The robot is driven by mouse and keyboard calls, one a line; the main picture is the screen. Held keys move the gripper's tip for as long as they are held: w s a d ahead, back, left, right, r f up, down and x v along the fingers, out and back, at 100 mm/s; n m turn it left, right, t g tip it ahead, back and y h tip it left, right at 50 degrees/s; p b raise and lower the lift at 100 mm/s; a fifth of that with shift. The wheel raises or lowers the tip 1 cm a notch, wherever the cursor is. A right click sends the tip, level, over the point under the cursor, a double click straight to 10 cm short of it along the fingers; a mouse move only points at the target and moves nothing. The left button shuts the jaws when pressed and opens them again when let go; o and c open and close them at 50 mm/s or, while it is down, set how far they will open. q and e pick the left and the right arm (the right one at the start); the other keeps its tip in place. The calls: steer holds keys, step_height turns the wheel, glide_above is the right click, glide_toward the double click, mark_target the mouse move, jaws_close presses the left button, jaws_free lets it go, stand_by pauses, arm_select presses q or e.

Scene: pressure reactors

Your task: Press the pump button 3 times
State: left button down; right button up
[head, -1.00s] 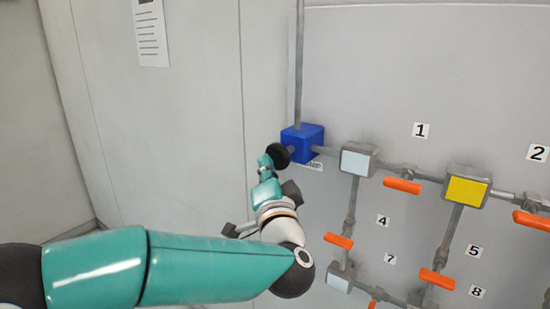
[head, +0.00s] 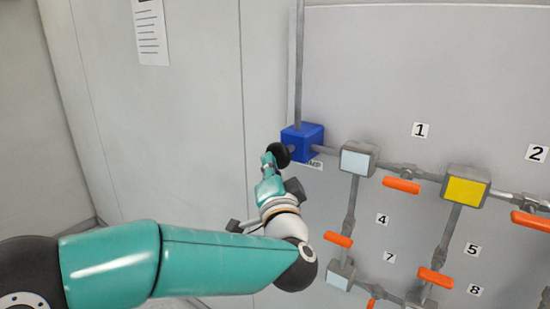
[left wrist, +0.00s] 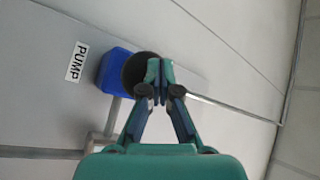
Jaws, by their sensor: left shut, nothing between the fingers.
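The pump is a blue box (head: 302,141) on the wall pipes, with a round black button (head: 279,153) on its left side. In the left wrist view the blue box (left wrist: 115,75) and black button (left wrist: 137,73) sit beside a "PUMP" label (left wrist: 76,61). My left gripper (head: 268,160) is shut and empty, with its fingertips at the button's outer face. In the left wrist view the closed fingertips (left wrist: 158,82) overlap the button's edge; I cannot tell whether they touch it or how far it is pressed. My right gripper is not in view.
Right of the pump, grey pipes join a white-faced block (head: 356,160) and a yellow-faced block (head: 468,188). Several orange valve handles, such as one under label 1 (head: 401,186), stick out from the pipes. The wall left of the pump is clear except for a paper sheet (head: 150,31).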

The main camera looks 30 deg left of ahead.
arm_select(q)
steer(key=shift+w+d+p, duration=0.1)
steer(key=shift+w+p, duration=0.55)
steer(key=shift+w, duration=0.75)
stand_by(1.0)
steer(key=shift+s, duration=0.15)
steer(key=s, duration=0.3)
steer(key=shift+s, duration=0.4)
stand_by(0.3)
steer(key=shift+s+a, duration=0.2)
steer(key=shift+s, duration=1.05)
steer(key=shift+s+a, duration=0.15)
steer(key=shift+s, duration=1.1)
stand_by(0.4)
